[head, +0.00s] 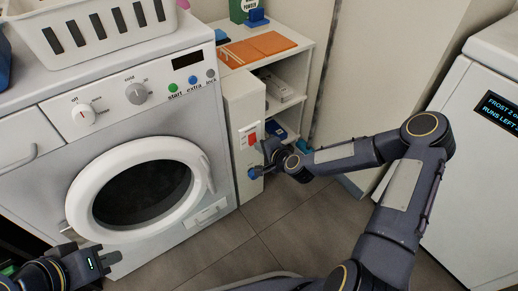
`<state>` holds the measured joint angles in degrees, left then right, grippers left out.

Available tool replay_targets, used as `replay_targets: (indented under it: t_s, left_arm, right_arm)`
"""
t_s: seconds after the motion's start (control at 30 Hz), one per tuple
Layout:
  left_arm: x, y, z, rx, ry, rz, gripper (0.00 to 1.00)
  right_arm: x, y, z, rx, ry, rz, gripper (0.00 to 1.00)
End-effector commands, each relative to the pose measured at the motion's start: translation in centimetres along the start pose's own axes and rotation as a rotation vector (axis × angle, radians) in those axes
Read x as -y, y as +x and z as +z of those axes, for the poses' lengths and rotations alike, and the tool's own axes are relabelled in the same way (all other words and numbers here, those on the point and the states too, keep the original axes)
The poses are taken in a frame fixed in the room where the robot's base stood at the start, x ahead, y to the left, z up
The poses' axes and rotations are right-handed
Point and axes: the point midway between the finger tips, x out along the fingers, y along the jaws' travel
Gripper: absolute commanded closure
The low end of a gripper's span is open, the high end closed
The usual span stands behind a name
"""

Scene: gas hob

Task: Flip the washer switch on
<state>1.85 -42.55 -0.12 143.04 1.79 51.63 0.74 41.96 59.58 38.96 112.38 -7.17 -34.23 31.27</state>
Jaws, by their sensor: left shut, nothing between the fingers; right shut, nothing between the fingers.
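The white front-loading washer (125,130) stands at the left with its round door closed. A small plate with a red part (253,138), apparently the switch, is on the front of the narrow white unit just right of the washer. I cannot tell its on or off position. My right gripper (264,163) is shut and empty, just below and right of the red part. Whether it touches the unit is unclear. A small blue part (254,173) shows beside that gripper. My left gripper (108,259) is shut and empty, low in front of the washer.
A white basket (92,32) stands on top. Open shelves (290,75) hold an orange cloth and boxes. Another white appliance (485,85) is at right. Tiled floor (225,250) lies between.

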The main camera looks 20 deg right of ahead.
Motion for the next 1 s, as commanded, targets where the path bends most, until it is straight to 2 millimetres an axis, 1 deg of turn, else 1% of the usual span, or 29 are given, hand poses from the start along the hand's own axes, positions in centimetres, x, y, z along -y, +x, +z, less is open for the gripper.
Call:
replay_targets:
  t_s: [0.03, 0.1, 0.47, 0.57, 0.87, 1.0]
  left_arm:
    - [0.1, 0.2, 0.1, 0.000, 0.000, 0.000, 1.00]
    - [0.1, 0.2, 0.1, 0.000, 0.000, 0.000, 1.00]
    - [0.1, 0.2, 0.1, 0.000, 0.000, 0.000, 1.00]
    - [0.4, 0.8, 0.4, 0.000, 0.000, 0.000, 1.00]
    - [0.2, 0.5, 0.2, 0.000, 0.000, 0.000, 1.00]
    - [0.1, 0.2, 0.1, 0.000, 0.000, 0.000, 1.00]
  right_arm:
    - [0.0, 0.5, 0.0, 0.000, 0.000, 0.000, 1.00]
    - [0.1, 0.7, 0.0, 0.001, 0.001, 0.001, 1.00]
    - [0.2, 0.9, 0.0, 0.000, 0.000, 0.001, 1.00]
    - [0.0, 1.5, 0.0, 0.000, -0.001, 0.000, 1.00]
    - [0.3, 1.3, -0.1, -0.001, 0.000, 0.000, 1.00]
    - [0.8, 1.1, -0.1, -0.001, -0.001, -0.001, 1.00]
